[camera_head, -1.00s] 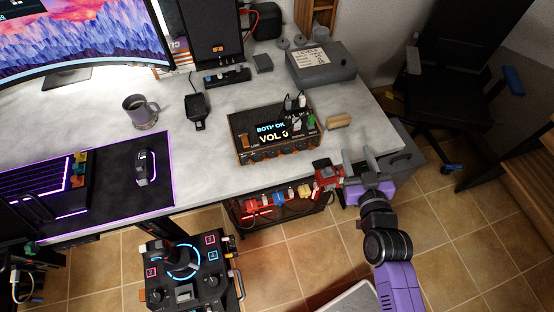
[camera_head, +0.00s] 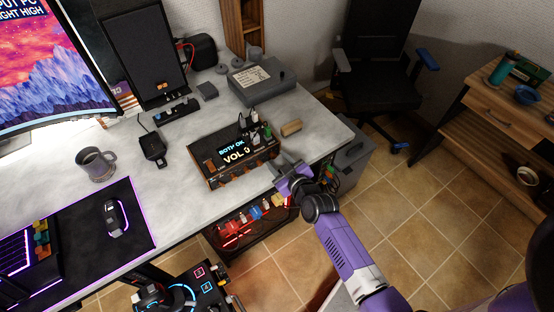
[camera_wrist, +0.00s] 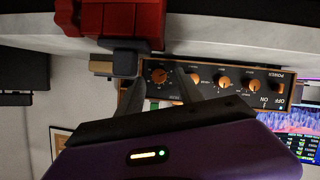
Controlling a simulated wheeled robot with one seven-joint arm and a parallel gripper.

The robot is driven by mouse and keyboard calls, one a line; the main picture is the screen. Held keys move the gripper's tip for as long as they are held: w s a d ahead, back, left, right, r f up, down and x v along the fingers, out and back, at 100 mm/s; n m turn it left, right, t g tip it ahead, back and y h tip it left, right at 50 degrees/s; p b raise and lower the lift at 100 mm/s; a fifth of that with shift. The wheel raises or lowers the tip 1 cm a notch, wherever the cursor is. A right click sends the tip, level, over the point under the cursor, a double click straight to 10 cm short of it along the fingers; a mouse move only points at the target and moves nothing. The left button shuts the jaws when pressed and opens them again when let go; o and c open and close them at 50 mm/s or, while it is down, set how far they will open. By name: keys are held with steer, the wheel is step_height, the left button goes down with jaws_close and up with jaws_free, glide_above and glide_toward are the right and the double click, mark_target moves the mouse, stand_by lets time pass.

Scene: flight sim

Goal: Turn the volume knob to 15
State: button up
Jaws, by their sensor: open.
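The control box (camera_head: 208,172), with wooden sides and a black face, sits near the desk's front edge. Its display (camera_head: 234,152) reads "BOTH OK" and "VOL 0". In the wrist view, which looks upside down, its front panel (camera_wrist: 208,78) shows a row of orange-faced knobs and a power switch. My gripper (camera_head: 281,164) is open at the box's right front. In the wrist view my gripper (camera_wrist: 158,84) has its fingers on either side of the leftmost knob (camera_wrist: 158,76). I cannot tell whether they touch it.
A tan block (camera_head: 291,127) lies right of the box, and a grey device (camera_head: 262,85) stands behind. A red object (camera_wrist: 120,22) is close to my fingers in the wrist view. A mug (camera_head: 96,163) and mouse (camera_head: 115,218) are farther left.

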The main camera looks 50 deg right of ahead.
steer(key=shift+w+d+f, duration=0.15)
steer(key=shift+w+d, duration=0.05)
steer(key=shift+w, duration=0.15)
steer(key=shift+c, duration=0.4)
jaws_close()
steer(key=shift+f+b, duration=0.1)
steer(key=shift+b, duration=0.45)
